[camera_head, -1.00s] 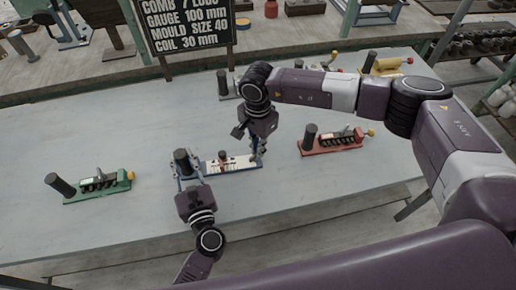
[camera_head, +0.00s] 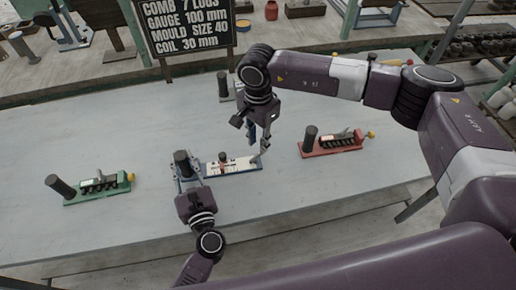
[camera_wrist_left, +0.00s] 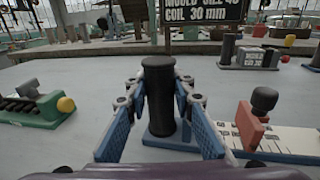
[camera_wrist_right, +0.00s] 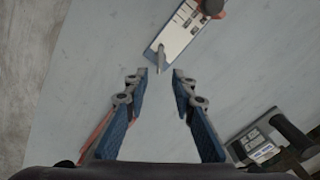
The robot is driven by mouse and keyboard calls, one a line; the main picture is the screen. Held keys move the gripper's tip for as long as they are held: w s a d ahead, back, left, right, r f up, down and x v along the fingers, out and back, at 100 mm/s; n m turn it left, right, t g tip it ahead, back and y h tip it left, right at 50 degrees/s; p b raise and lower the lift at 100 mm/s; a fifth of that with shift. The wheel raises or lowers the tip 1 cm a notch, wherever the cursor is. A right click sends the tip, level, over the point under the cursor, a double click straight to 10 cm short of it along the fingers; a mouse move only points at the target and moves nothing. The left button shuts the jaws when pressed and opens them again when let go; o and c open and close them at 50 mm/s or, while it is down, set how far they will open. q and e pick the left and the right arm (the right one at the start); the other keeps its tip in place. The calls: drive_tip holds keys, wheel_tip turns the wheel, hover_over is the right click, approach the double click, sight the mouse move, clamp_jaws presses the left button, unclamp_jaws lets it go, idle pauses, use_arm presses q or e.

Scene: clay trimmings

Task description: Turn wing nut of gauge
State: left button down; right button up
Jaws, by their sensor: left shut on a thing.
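The gauge is a white-topped, blue-based bar (camera_head: 240,165) in the middle of the table, with printed marks. A red slider with a dark knob (camera_wrist_left: 258,115) sits on it, and a dark upright post stands at its left end (camera_wrist_left: 160,95). A small grey wing-like lever, apparently the wing nut (camera_wrist_right: 161,58), stands at its right end. My left gripper (camera_head: 184,162) is shut on the dark post, a blue finger on each side. My right gripper (camera_wrist_right: 160,75) is open and empty, its fingertips short of the lever in the right wrist view.
A green device (camera_head: 95,188) stands left of the gauge and a red one (camera_head: 333,143) right of it. Another device with a dark post (camera_head: 224,85) stands behind. A black sign (camera_head: 187,28) rises at the table's back edge. The table front is clear.

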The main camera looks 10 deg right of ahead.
sight(258, 154)
wheel_tip(258, 154, up, 7)
idle(0.3)
drive_tip(key=shift+r, duration=0.1)
use_arm(q)
drive_tip(key=c, duration=1.6)
unclamp_jaws()
drive_tip(key=shift+s, duration=0.1)
